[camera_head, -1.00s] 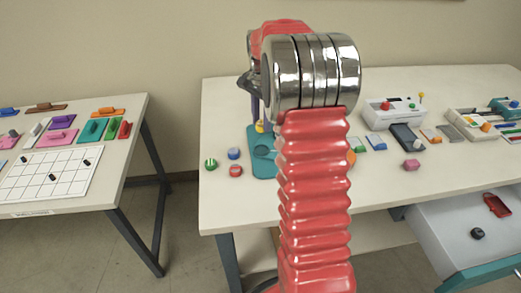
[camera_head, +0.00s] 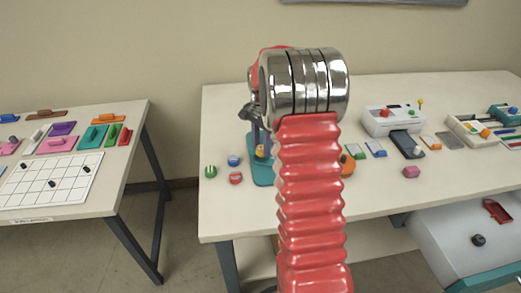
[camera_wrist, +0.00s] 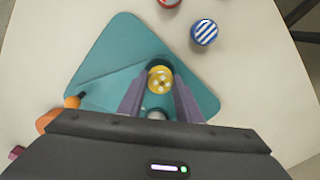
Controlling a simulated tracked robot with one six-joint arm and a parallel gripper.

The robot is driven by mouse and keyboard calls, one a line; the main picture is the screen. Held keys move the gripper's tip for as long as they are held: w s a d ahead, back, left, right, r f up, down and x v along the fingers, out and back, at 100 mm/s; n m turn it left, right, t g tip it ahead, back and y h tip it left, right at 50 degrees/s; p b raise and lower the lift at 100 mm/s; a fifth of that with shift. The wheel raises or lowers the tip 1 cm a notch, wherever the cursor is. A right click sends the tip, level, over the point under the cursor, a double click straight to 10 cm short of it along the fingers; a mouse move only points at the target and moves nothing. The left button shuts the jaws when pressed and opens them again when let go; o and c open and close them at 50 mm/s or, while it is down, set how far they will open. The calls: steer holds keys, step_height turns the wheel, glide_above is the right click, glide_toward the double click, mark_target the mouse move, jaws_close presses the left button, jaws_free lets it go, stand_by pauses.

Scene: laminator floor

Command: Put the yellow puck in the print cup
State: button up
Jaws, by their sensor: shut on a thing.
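My gripper (camera_wrist: 160,92), with purple fingers, is shut on the yellow puck (camera_wrist: 160,79), which has a white pattern on top. In the head view the yellow puck (camera_head: 260,151) shows between the fingers, low over the teal base (camera_head: 262,179). In the wrist view a dark round rim, seemingly the print cup (camera_wrist: 158,62), shows just behind the puck on the teal base (camera_wrist: 108,48). The puck covers most of it, and I cannot tell whether the puck is inside it or just above. A grey round part (camera_wrist: 156,114) lies between the fingers, nearer the wrist.
A blue striped puck (camera_wrist: 204,32) and a red puck (camera_head: 236,178) stand beside the base, with a green striped puck (camera_head: 211,172) farther left. An orange object (camera_head: 347,165) is right of my arm. White machines (camera_head: 392,121) stand farther right.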

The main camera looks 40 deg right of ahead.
mark_target(261, 148)
steer(key=shift+f, duration=0.95)
steer(key=o, duration=1)
steer(key=shift+f, duration=0.1)
step_height(261, 148, up, 12)
steer(key=shift+r, duration=0.1)
